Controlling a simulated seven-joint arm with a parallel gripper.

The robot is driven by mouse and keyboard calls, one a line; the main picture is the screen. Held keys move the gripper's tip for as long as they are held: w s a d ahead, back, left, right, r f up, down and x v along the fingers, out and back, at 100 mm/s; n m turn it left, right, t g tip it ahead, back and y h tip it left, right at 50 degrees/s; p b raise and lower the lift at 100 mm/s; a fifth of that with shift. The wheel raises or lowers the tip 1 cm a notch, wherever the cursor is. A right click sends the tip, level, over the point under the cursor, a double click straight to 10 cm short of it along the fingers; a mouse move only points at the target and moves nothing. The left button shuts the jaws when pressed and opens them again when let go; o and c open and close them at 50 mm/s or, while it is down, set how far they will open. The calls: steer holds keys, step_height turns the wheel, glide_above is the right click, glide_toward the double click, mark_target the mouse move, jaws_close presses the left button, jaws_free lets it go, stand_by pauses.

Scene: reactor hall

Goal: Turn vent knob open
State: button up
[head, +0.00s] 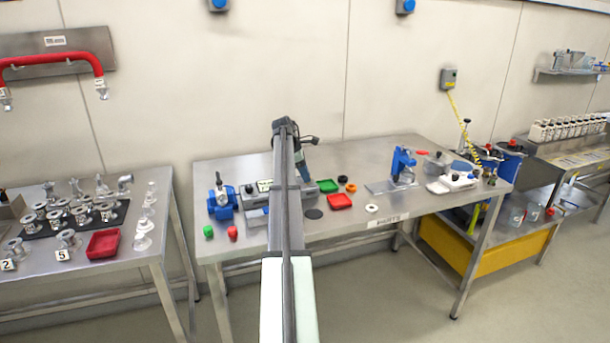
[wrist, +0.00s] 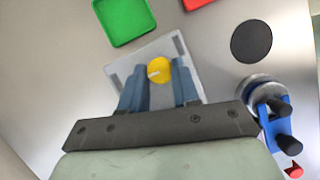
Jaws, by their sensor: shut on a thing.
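A round yellow knob (wrist: 158,70) with a pale mark on its top shows in the wrist view, on a light grey square plate (wrist: 144,54). My gripper (wrist: 158,82) is shut on this knob, with one blue-grey finger on each side of it. In the head view my gripper (head: 303,166) is over the middle bench, partly hidden behind my arm. The knob cannot be made out there. The pale mark is too small to tell what setting it points to.
Beside the plate are a green tray (wrist: 124,18), a red tray (head: 340,201) and a black disc (wrist: 251,41). Blue equipment (head: 222,200) stands at the left of the steel bench (head: 408,206).

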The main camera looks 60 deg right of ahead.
jaws_close()
steer(key=shift+m, duration=0.4)
steer(key=m, duration=0.1)
steer(key=m+y, duration=0.1)
steer(key=m, duration=0.1)
steer(key=m+y, duration=0.1)
steer(key=shift+w+d+m+g, duration=0.15)
steer(key=shift+d+m+g, duration=0.15)
steer(key=shift+g, duration=0.1)
steer(key=shift+d+m+y, duration=0.1)
steer(key=shift+m+y, duration=0.6)
steer(key=shift+m, duration=1.2)
steer(key=shift+f, duration=0.1)
steer(key=o, duration=0.7)
jaws_free()
steer(key=shift+c, duration=0.2)
